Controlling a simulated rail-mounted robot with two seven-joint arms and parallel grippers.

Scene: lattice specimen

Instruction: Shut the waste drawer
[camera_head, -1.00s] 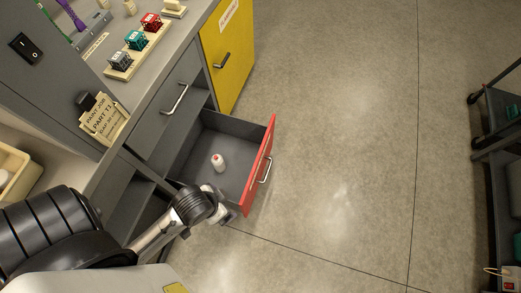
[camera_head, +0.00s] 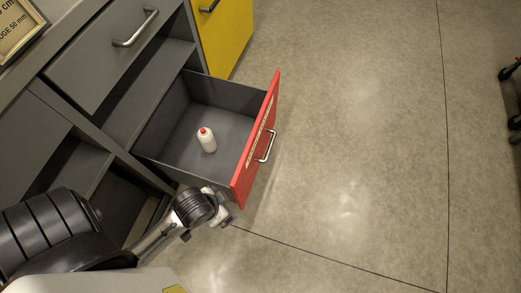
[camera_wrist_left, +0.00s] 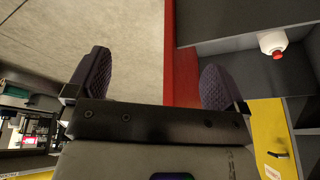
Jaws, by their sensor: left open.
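The waste drawer, with its red front (camera_head: 256,140), stands pulled out of the grey cabinet in the head view. A metal bar handle (camera_head: 265,146) is on the front's outer face. A white bottle with a red cap (camera_head: 207,141) stands inside the drawer; it also shows in the left wrist view (camera_wrist_left: 272,42). My left gripper (camera_head: 222,212) is by the front's near lower end. In the left wrist view my left gripper (camera_wrist_left: 155,80) is open and empty, and the red front (camera_wrist_left: 181,50) appears between its fingers, closer to the right-hand one. Contact cannot be told. My right gripper is out of view.
Above the drawer is a closed grey drawer (camera_head: 115,55) with a bar handle. A yellow cabinet door (camera_head: 225,30) stands beyond. Open grey shelves lie left of the waste drawer. The concrete floor (camera_head: 350,130) to the right is clear, with part of a dark cart at the far right edge.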

